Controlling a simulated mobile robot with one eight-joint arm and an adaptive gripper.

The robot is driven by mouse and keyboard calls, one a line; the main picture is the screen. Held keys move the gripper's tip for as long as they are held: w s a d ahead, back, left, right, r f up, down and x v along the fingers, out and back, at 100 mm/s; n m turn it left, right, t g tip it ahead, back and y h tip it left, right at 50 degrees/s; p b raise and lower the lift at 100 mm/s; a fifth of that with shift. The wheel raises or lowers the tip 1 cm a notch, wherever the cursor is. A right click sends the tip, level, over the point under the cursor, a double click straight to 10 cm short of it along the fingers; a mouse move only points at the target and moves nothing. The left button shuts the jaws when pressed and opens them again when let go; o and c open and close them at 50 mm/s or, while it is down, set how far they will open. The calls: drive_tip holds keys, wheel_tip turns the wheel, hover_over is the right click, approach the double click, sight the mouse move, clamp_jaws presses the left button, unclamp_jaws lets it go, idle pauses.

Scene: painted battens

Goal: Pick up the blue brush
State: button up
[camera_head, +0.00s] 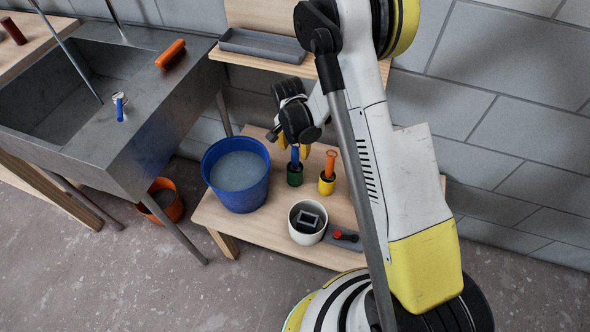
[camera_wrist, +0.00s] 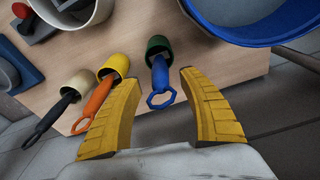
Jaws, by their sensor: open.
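The blue brush (camera_wrist: 159,74) stands head down in a green cup (camera_wrist: 158,45), with its ringed handle end toward me in the wrist view. In the head view, the blue brush (camera_head: 295,153) shows above the green cup (camera_head: 294,177) on the low wooden table. My gripper (camera_wrist: 159,78) is open and empty. Its two yellow fingers appear on either side of the blue handle in the wrist view; I cannot tell how far above it they are. In the head view, my gripper (camera_head: 294,145) is just over the brush's top.
An orange brush (camera_wrist: 100,98) in a yellow cup (camera_wrist: 114,66) stands close beside, then a dark-handled one (camera_wrist: 52,116) in a cream cup. A blue bucket (camera_head: 222,202) of water and a white pot (camera_head: 293,231) stand near. A metal sink (camera_head: 150,125) is at left.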

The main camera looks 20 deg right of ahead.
wheel_tip(320, 180, down, 2)
drive_tip(key=shift+w+d+f, duration=0.1)
drive_tip(key=shift+w, duration=0.05)
clamp_jaws()
